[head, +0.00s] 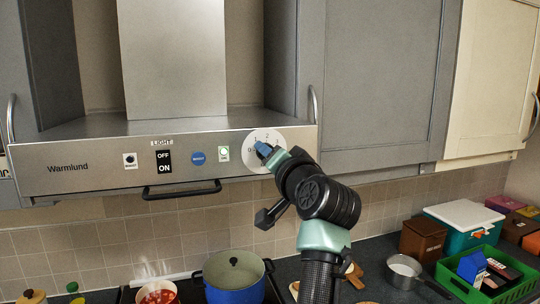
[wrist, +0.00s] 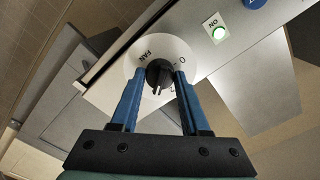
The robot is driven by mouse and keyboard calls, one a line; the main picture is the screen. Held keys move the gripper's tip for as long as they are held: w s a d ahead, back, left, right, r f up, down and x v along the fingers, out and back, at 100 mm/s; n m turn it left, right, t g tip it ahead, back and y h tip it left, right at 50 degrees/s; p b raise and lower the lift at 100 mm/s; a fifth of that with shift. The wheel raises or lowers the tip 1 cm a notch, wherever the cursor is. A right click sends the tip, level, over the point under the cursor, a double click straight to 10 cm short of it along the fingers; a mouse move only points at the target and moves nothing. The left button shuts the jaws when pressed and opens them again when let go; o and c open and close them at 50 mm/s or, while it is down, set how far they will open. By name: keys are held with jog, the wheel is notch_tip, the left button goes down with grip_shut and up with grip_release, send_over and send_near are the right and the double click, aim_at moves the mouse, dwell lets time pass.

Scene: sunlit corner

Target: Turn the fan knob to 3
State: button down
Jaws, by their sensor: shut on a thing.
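The fan knob (wrist: 158,74) is dark and sits at the centre of a white round dial on the range hood. In the wrist view the dial (wrist: 180,50) shows the word FAN and a 0; other marks are partly hidden by my fingers. My gripper (wrist: 159,80) is shut on the knob, with one blue finger on each side. In the head view my gripper (head: 263,150) is in front of the dial (head: 272,136) and hides the knob. Which number the knob points to cannot be told.
The steel hood front (head: 75,165) carries a light switch (head: 163,160), a blue button (head: 198,158) and a green-lit button (head: 223,153) left of the dial. A handle bar (head: 181,192) hangs below. A blue pot (head: 234,278) stands beneath. Grey cupboard doors (head: 370,80) are at right.

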jog(key=shift+f, duration=0.1)
jog(key=shift+c, duration=1.9)
grip_release()
jog(key=shift+s, duration=0.1)
jog(key=b+v, duration=0.6)
jog(key=v, duration=0.6)
jog(key=shift+s, duration=0.4)
jog(key=shift+d, duration=0.15)
